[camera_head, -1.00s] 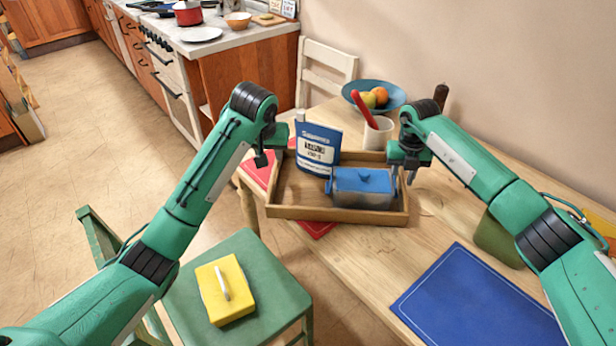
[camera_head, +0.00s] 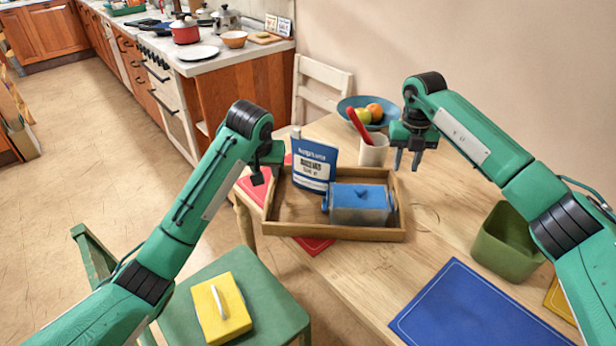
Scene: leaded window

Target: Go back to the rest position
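My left gripper (camera_head: 262,172) hangs in the air near the left edge of the wooden tray (camera_head: 335,232), beside a blue-and-white pouch (camera_head: 314,165). Its fingers are small and partly hidden, so I cannot tell whether they are apart. My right gripper (camera_head: 407,160) is raised above the table, to the right of the white cup, with its two fingers pointing down, apart and empty. The tray holds the pouch, standing upright, and a clear box with a blue lid (camera_head: 359,203).
A white cup (camera_head: 374,152) with a red utensil and a blue fruit bowl (camera_head: 358,103) stand behind the tray. A green bin (camera_head: 507,243) and blue mat (camera_head: 478,308) lie right. A green chair (camera_head: 262,291) holds a yellow box (camera_head: 221,309). Counter (camera_head: 235,62) stands behind.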

